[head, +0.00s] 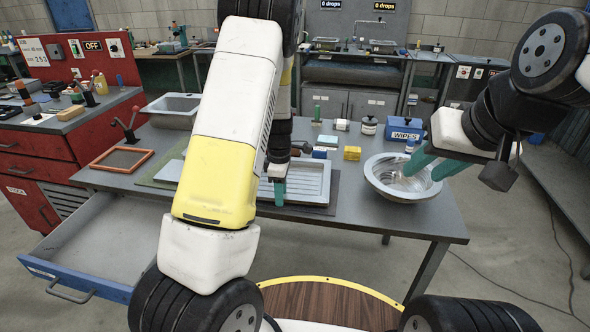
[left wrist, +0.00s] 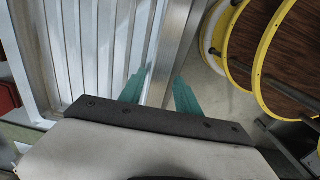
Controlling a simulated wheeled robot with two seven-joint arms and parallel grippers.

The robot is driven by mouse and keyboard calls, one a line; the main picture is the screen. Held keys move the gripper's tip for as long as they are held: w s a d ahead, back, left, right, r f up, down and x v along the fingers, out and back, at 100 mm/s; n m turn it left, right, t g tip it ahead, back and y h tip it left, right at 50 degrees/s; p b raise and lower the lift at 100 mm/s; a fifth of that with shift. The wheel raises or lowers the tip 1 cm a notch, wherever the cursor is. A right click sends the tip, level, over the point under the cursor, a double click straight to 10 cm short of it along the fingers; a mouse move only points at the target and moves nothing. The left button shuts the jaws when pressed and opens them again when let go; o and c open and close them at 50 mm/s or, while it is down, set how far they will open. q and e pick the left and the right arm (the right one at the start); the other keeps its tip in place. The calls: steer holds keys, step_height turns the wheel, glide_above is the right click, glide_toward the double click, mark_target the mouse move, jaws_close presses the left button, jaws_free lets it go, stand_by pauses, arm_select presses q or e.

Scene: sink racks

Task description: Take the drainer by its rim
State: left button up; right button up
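The drainer (head: 312,180) is a pale grey ribbed tray lying on the workbench, partly hidden behind my left arm. Its ribs (left wrist: 90,45) fill the left of the left wrist view. My left gripper (head: 279,192) is at its near edge. In the left wrist view the teal fingers (left wrist: 158,92) are apart, one on each side of the drainer's rim as seen from above; I cannot tell whether they touch it. My right gripper (head: 436,166) is open, its teal fingers apart at the right rim of a round metal bowl (head: 385,188).
A blue wipes box (head: 404,132), a yellow box (head: 352,153) and small jars stand behind the drainer. A grey basin (head: 170,108) and an orange-rimmed tray (head: 122,159) are at the left. An open drawer (head: 100,245) juts out at front left.

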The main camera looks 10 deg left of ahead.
arm_select(q)
jaws_close()
steer(key=shift+w, duration=0.1)
stand_by(1.1)
